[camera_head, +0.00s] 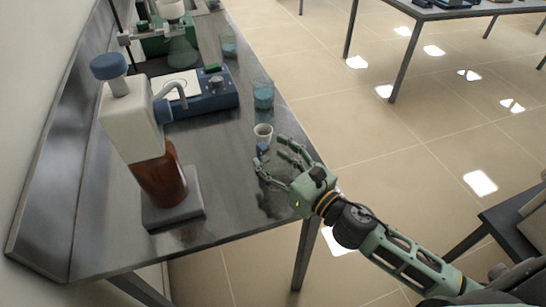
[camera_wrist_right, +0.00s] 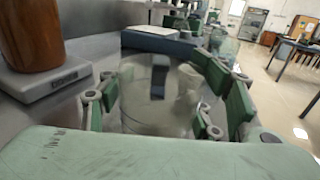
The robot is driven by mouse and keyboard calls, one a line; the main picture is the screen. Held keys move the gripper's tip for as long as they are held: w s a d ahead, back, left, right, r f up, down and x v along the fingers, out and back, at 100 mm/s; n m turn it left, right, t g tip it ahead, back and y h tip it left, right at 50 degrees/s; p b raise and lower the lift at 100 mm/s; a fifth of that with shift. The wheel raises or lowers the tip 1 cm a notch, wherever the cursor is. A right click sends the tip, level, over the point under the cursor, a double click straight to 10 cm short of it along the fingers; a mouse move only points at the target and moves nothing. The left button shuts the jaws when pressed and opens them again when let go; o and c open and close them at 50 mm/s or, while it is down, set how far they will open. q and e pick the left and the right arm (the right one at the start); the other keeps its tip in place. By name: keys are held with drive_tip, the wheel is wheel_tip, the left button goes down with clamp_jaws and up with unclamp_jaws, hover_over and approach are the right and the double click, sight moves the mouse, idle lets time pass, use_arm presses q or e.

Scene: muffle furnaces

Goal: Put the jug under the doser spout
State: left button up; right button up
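The doser (camera_head: 130,125) stands at the left of the bench: a white body with a blue cap over a brown bottle (camera_head: 162,180), on a grey base (camera_head: 172,208). Its curved grey spout (camera_head: 178,90) points right. The bottle and base also show at the left of the wrist view (camera_wrist_right: 32,35). The clear glass jug (camera_wrist_right: 140,105) stands upright between my right gripper's fingers, a dark blue patch on its far side. My left gripper is out of view.
A small white cup (camera_head: 263,132) and a glass with blue liquid (camera_head: 263,95) stand beyond the right gripper, near the bench's right edge. A blue instrument (camera_head: 208,98) is behind the doser. The bench top between the doser base and the jug is clear.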

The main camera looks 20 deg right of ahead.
sight(289, 172)
drive_tip(key=o, duration=0.4)
drive_tip(key=shift+c, duration=0.2)
drive_tip(key=shift+r, duration=0.15)
drive_tip(key=b+v, duration=0.3)
drive_tip(key=v, duration=0.7)
drive_tip(key=shift+s+d, duration=0.1)
drive_tip(key=shift+s, duration=0.1)
drive_tip(key=shift+b+v, duration=0.35)
drive_tip(key=shift+v, duration=0.4)
drive_tip(key=shift+s, duration=0.1)
